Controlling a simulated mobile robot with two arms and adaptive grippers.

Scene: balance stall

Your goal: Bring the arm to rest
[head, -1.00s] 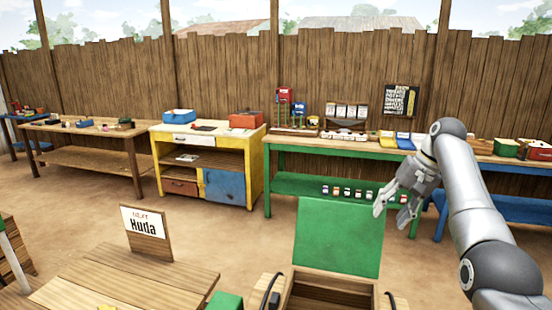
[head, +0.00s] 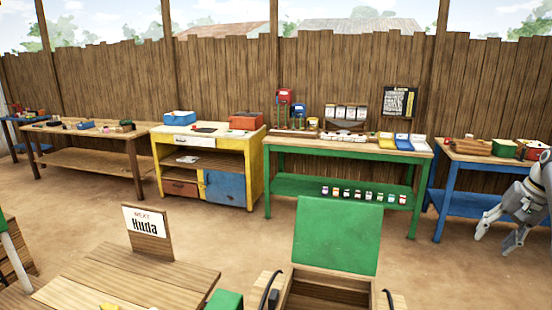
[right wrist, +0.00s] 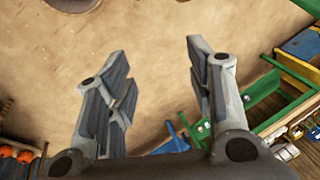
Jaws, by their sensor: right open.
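My right gripper (head: 496,236) is at the right edge of the head view, in front of the blue table. Its fingers are apart and point down and to the left. In the right wrist view the right gripper (right wrist: 155,75) is open, with nothing between its fingers and sandy ground beyond them. Most of the right arm is outside the head view. My left gripper does not show.
A green table (head: 345,148) holding several goods and a blue table (head: 470,208) stand along the fence. An open box with a green lid (head: 338,236) is at the front centre. A wooden counter with a "Huda" sign (head: 147,222) is at the front left. Bare ground lies between.

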